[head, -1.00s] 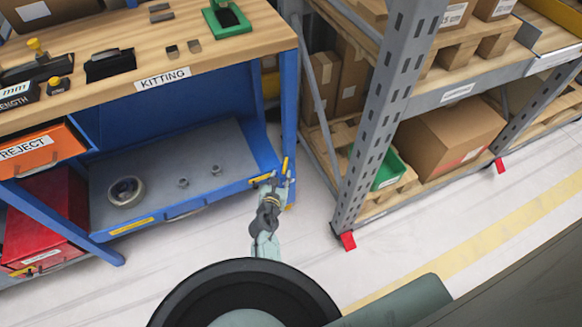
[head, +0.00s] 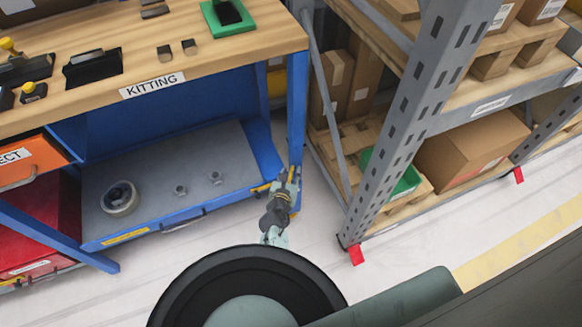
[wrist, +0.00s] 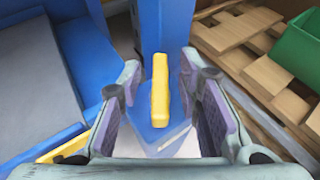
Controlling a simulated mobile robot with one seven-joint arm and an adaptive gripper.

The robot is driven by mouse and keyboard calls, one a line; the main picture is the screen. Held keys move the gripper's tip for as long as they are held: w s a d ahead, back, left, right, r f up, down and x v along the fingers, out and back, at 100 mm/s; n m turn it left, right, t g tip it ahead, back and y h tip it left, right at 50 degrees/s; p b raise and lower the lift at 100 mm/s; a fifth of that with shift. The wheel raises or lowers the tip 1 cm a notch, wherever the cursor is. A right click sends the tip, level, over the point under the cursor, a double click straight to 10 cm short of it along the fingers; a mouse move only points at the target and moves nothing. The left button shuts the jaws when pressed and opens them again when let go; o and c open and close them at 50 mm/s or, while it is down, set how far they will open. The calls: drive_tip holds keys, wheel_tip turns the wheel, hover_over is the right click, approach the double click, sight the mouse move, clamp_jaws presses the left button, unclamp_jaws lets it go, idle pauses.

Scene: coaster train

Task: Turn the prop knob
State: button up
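The prop knob (wrist: 160,92) is a narrow yellow bar standing lengthwise in the middle of the wrist view, in front of a blue bench post. It shows small in the head view (head: 291,173), partly hidden by the gripper, at the bench's lower right corner. My gripper (wrist: 160,76) is open, one finger on each side of the knob with gaps between. In the head view my gripper (head: 284,182) is at the foot of the blue post. Whether the fingers reach past the knob in depth I cannot tell.
The blue bench's lower shelf (head: 150,170) carries a tape roll (head: 119,198) and two nuts. A grey rack upright (head: 400,130) with red feet stands close on the right. A green bin (head: 400,180) and boxes are on the rack. White floor lies between.

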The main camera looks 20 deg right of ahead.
drive_tip(key=shift+w+d+f, duration=0.1)
drive_tip(key=shift+w, duration=0.1)
clamp_jaws()
idle(0.4)
